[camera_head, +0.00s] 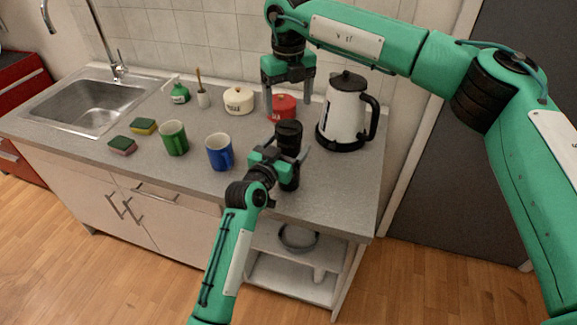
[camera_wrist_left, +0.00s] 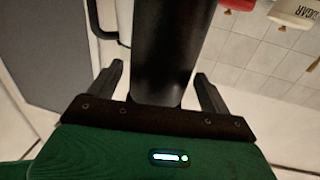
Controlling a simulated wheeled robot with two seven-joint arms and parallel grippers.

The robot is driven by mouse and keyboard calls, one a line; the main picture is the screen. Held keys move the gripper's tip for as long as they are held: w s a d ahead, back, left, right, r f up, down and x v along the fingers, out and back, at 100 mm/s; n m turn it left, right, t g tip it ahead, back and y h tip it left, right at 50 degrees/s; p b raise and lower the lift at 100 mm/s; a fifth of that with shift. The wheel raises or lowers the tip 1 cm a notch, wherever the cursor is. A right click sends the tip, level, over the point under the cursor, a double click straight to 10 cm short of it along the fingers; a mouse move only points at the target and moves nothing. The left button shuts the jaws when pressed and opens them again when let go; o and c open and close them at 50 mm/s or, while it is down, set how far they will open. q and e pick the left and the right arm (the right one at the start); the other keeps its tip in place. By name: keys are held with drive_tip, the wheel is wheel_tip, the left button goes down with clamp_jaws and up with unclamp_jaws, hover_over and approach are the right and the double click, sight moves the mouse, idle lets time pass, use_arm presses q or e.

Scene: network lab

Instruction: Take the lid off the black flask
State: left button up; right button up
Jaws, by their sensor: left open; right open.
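The black flask (camera_head: 289,181) stands upright near the counter's front edge, with its black lid (camera_head: 288,129) on top. My left gripper (camera_head: 285,149) is open, with its fingers on either side of the flask. In the left wrist view the dark flask body (camera_wrist_left: 168,50) stands between the two open fingers (camera_wrist_left: 158,72), with gaps beside it. My right gripper (camera_head: 288,110) is open and empty, pointing down above the lid. The left gripper hides part of the flask's middle.
A white kettle (camera_head: 344,112) stands to the right of the flask. A blue mug (camera_head: 219,152), green mug (camera_head: 173,138) and white pot (camera_head: 239,100) are to the left. The counter's front right is clear.

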sight(289, 126)
use_arm(q)
drive_tip(key=shift+r, duration=0.1)
drive_tip(key=shift+s+d, duration=0.1)
drive_tip(key=c, duration=0.3)
use_arm(e)
drive_tip(key=shift+s+d+r, duration=0.1)
use_arm(q)
clamp_jaws()
use_arm(e)
drive_tip(key=m, duration=1)
drive_tip(key=shift+m, duration=0.3)
drive_tip(key=m, duration=1.1)
drive_tip(key=shift+m, duration=0.4)
drive_tip(key=shift+f, duration=4.05)
drive_tip(key=shift+c, duration=0.5)
